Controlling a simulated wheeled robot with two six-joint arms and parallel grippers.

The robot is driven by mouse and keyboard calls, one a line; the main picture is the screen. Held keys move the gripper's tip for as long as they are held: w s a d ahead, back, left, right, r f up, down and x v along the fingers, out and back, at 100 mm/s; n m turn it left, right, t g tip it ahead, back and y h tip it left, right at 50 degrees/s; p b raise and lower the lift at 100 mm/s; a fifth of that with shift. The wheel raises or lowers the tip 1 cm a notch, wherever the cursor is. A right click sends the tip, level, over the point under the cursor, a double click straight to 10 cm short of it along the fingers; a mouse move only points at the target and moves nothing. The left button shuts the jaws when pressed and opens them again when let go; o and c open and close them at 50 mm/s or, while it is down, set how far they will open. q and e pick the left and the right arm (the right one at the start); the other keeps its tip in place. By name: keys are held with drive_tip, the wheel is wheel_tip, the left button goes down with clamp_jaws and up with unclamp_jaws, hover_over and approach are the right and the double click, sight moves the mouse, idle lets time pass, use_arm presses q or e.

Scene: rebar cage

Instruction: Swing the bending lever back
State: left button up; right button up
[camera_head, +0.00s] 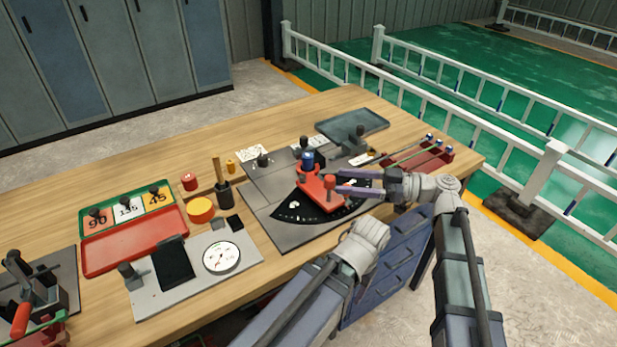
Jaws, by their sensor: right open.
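The bending lever (318,196) is a red arm lying over a black angle scale (292,209) on a grey plate on the workbench. An upright red handle (330,184) stands at its right end, and a blue-topped post (308,158) stands near its far end. My right gripper (340,181) is open, its two purple fingers pointing left. Their tips are right at the red handle; I cannot tell whether they touch it or reach around it.
A red rack with rods (418,161) and a dark tray (352,124) lie to the right and behind. A plate with a round gauge (221,257), a red tray (134,240) and number cards (128,209) fill the left. A white railing (450,116) stands behind the bench (283,134).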

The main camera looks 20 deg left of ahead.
hover_over(316, 200)
idle(0.5)
drive_tip(key=shift+c, duration=0.4)
clamp_jaws()
idle(0.9)
